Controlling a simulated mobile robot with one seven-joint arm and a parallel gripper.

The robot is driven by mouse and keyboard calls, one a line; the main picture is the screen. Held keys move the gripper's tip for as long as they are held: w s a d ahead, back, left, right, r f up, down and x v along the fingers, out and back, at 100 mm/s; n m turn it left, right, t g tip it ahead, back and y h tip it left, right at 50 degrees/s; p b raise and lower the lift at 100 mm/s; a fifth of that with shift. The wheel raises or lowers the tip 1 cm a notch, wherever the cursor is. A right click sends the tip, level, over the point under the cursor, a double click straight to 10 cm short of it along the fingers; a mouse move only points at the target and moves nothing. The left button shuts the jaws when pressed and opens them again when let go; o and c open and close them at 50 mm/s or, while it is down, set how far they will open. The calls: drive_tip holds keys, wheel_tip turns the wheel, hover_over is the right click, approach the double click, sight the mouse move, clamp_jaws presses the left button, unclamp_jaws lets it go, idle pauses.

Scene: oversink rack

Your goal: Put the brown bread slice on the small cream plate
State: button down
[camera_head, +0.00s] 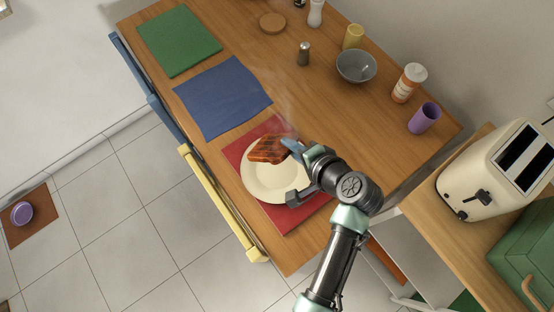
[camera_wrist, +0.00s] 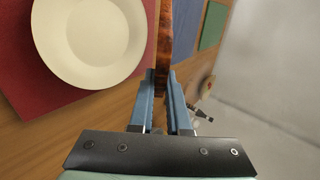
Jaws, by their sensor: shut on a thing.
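The brown bread slice (camera_head: 269,148) has a grid pattern and shows over the far edge of the plate in the head view. In the wrist view the slice (camera_wrist: 165,45) is seen edge-on between the two blue fingers. My gripper (camera_head: 292,147) is shut on the slice; it also shows in the wrist view (camera_wrist: 161,85). The small cream plate (camera_head: 270,182) lies on a red mat (camera_head: 236,150). In the wrist view the plate (camera_wrist: 88,42) is left of the slice, apart from it, and looks empty. My wrist covers the plate's right edge in the head view.
A blue mat (camera_head: 222,97) and a green mat (camera_head: 180,40) lie farther along the counter. A toaster (camera_head: 497,170) stands at right.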

wheel_tip(320, 180, down, 8)
drive_tip(key=b, duration=0.6)
drive_tip(key=shift+r, duration=0.25)
drive_tip(key=c, duration=1)
unclamp_jaws()
drive_tip(key=shift+c, duration=0.2)
drive_tip(key=shift+r, duration=0.1)
drive_tip(key=p+v, duration=0.6)
drive_tip(key=v, duration=0.2)
drive_tip(key=shift+a+p, duration=0.1)
drive_tip(key=shift+p, duration=0.2)
